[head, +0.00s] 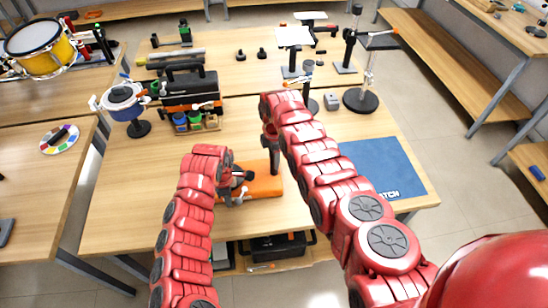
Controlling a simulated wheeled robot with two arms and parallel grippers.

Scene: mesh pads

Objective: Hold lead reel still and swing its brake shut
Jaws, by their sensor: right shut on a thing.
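An orange, box-like body (265,184), which looks like the lead reel, lies on the wooden table in front of me. My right gripper (275,163) reaches down to its back edge from above and is shut on it. My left gripper (238,181) is at the left side of the orange body, close beside small dark and white parts there. My arm and fingers partly cover this side. I cannot make out the brake or its position, nor whether the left fingers are apart.
A blue mat (383,168) lies to the right, partly behind my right arm. A blue-and-white round pot-like thing (125,103) on a stand and a black-and-orange toolbox (188,88) stand at the back left. A round-based stand (360,99) is at the back right. The table's front left is clear.

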